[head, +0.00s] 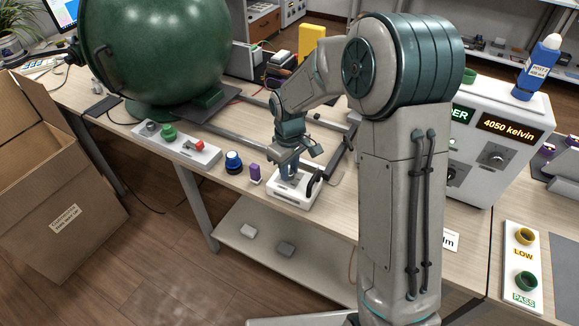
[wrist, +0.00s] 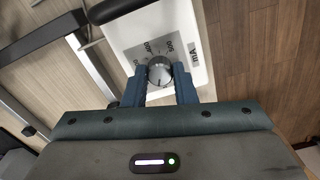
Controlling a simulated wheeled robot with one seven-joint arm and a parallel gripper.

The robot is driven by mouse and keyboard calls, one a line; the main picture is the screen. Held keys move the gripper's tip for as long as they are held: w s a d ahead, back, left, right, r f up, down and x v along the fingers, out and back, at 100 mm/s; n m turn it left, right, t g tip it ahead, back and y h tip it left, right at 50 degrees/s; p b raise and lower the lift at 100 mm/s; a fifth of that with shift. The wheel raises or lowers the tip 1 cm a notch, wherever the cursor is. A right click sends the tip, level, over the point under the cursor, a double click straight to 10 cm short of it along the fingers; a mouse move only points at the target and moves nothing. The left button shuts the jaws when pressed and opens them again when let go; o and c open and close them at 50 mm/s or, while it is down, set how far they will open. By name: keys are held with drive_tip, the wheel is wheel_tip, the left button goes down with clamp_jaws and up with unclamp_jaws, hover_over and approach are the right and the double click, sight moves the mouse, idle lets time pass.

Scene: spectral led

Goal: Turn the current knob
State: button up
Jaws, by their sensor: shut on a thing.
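The current knob (wrist: 159,72) is a round silver knob on a white box (wrist: 125,28) with a grey dial plate marked with numbers and "mA". In the wrist view my gripper (wrist: 160,84) has its two blue fingers on either side of the knob, shut on it. In the head view my gripper (head: 290,170) points down at the white box (head: 300,200) near the table's front edge. The knob is hidden there by the gripper.
A blue-topped round item (head: 233,162) and a purple item (head: 254,173) stand left of the box. A white panel with green and red buttons (head: 205,155) lies further left. A large green sphere (head: 155,50) stands behind. A display box (head: 500,150) reads "4050 kelvin" at right.

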sight(290, 171)
drive_tip(key=shift+n, duration=0.5)
drive_tip(key=o, duration=1)
wheel_tip(290, 171, up, 14)
drive_tip(key=shift+p, duration=0.35)
drive_tip(key=shift+f, duration=0.1)
